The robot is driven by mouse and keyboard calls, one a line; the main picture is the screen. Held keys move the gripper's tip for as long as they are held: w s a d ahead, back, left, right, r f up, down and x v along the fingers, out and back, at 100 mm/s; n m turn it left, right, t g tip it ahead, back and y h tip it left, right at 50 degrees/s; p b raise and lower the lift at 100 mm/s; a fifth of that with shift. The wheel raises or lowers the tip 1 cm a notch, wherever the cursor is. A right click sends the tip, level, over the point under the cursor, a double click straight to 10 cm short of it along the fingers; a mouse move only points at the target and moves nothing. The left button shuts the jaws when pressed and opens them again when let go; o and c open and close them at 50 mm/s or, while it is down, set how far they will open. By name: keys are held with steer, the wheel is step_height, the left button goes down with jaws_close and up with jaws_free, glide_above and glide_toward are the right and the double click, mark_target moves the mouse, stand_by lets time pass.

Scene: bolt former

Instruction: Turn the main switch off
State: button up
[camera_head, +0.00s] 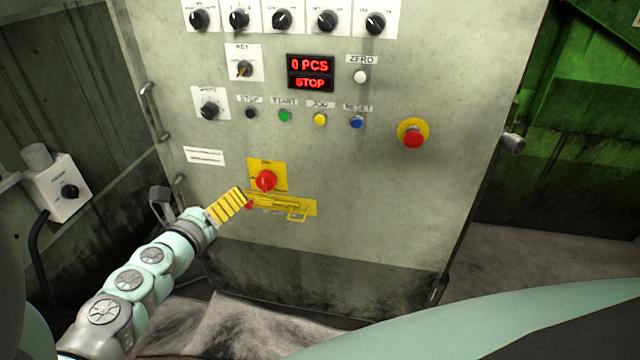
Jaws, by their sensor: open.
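The main switch (266,181) is a red rotary knob on a yellow plate, low on the front of the grey control cabinet. Its exact pointer position is too small to read. My gripper (297,212) is yellow and reaches in from the lower left. Its thin fingers show just below and right of the switch plate, apart from the knob in the picture. They look open with nothing between them. The gap in depth to the cabinet face is hard to judge.
The cabinet (370,220) carries a lit red display (310,73) reading "0 PCS" and "STOP". Above the switch are several black knobs and small buttons. A red emergency button (413,137) sits to the right. A grey switch box (62,188) is at left.

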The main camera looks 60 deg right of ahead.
mark_target(264, 185)
steer(key=d+f+m+t+b, duration=0.1)
steer(key=d+f+m+b, duration=0.3)
steer(key=f+b, duration=0.55)
steer(key=w+d+b, duration=0.2)
steer(key=d+b, duration=0.1)
steer(key=d, duration=0.1)
steer(key=w+d+m+b, duration=0.1)
steer(key=w+d+b, duration=0.1)
steer(key=d, duration=0.3)
steer(key=w+d+m+h+b, duration=0.1)
steer(key=w+d+b, duration=0.1)
steer(key=d, duration=0.3)
steer(key=shift+r+t+b, duration=0.1)
steer(key=shift+t+b, duration=0.3)
steer(key=shift+b, duration=0.5)
steer(key=shift+w+d+r, duration=0.15)
steer(key=shift+d, duration=0.25)
steer(key=shift+c, duration=0.2)
steer(key=c, duration=1.2)
